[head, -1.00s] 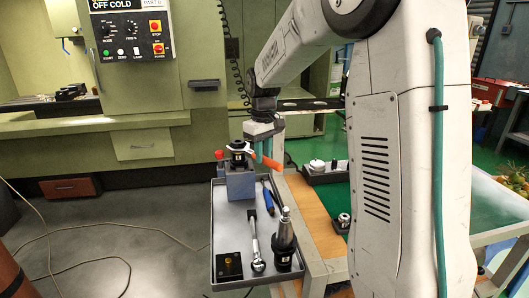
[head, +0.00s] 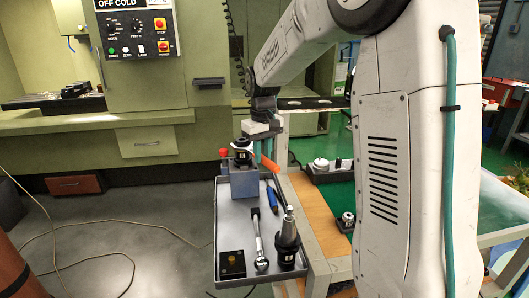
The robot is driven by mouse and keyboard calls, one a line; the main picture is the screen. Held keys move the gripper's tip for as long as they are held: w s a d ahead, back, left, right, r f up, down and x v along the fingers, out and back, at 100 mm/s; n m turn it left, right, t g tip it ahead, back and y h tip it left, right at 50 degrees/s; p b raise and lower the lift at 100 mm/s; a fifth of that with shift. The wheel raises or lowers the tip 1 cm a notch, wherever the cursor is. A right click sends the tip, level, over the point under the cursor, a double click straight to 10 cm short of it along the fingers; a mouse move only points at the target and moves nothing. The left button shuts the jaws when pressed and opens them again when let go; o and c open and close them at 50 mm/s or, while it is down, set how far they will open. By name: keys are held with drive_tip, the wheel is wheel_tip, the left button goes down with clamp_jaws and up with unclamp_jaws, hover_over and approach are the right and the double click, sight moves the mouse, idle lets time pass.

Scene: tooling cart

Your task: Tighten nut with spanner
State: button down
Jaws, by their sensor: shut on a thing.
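The spanner's orange handle (head: 267,163) slants down and to the right, beside the tool holder with the nut (head: 242,147). The holder stands upright in a blue-grey block (head: 243,182) at the back of the cart tray. My gripper (head: 264,152), with teal fingers, is just right of the nut and shut on the spanner handle. The spanner's head is at or beside the nut; it is too small and partly hidden to tell how it sits.
The grey tray (head: 222,240) also holds a ratchet wrench (head: 259,240), a blue-handled tool (head: 272,198), a black tool holder (head: 287,245) and a black block (head: 231,263). A red-capped thing (head: 224,154) stands left of the nut. A green machine stands behind.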

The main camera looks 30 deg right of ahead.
drive_tip(key=shift+a, duration=0.15)
drive_tip(key=shift+a+m, duration=0.35)
drive_tip(key=shift+m, duration=0.05)
drive_tip(key=s, duration=0.7)
drive_tip(key=shift+s, duration=0.25)
idle(0.9)
drive_tip(key=shift+r, duration=0.15)
